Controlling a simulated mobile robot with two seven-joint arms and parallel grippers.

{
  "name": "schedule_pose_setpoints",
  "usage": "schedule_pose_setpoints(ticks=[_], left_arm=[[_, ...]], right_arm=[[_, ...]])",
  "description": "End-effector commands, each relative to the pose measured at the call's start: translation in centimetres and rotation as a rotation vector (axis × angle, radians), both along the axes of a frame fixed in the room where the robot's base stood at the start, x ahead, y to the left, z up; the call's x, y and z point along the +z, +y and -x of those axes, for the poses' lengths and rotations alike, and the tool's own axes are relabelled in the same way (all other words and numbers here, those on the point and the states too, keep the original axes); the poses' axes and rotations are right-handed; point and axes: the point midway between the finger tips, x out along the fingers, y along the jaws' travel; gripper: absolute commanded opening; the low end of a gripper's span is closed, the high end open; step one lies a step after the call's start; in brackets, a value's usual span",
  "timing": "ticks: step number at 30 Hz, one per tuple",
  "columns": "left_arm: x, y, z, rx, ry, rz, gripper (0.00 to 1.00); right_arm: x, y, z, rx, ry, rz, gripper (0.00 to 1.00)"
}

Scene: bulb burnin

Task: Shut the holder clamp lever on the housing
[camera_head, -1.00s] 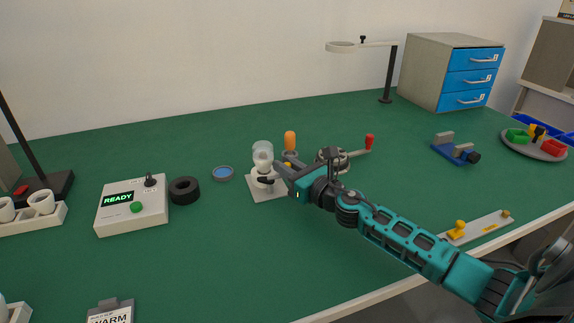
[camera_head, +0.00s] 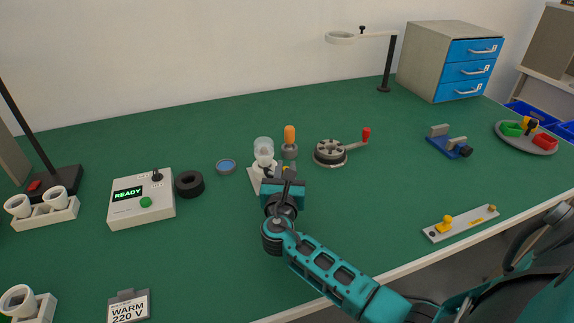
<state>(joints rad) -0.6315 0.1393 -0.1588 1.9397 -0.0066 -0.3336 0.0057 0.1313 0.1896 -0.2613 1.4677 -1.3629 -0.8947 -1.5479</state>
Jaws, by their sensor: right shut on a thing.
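The housing (camera_head: 255,180) is a white base plate near the middle of the green table. A holder with a clear, upright bulb (camera_head: 264,146) stands on it. My right gripper (camera_head: 282,173) is at the front right of the holder, coming from the near side. It is shut on the holder clamp lever, which its dark fingers and teal body mostly hide. How far the lever is turned cannot be told. My left gripper is not in view.
An orange-handled tool (camera_head: 290,137) stands close behind the gripper. A round reel with a red-knobbed crank (camera_head: 331,153) is to its right. A black ring (camera_head: 189,184), a blue-topped dish (camera_head: 226,167) and a READY box (camera_head: 141,200) are left.

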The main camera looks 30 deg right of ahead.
Motion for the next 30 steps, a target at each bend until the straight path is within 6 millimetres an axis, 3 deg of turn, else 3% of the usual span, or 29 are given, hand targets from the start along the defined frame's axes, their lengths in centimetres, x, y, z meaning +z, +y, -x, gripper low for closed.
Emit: schedule_pose_setpoints(ticks=[1,12,30], left_arm=[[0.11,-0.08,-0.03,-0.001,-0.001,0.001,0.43],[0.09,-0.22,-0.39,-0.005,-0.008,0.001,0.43],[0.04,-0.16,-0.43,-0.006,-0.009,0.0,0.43]], right_arm=[[0.96,0.06,-0.25,-0.039,-0.02,0.004,0.0],[0.92,0.64,0.1,-0.216,-0.019,0.008,0.0],[1.0,0.71,0.13,-0.251,-0.02,0.011,0.0]])
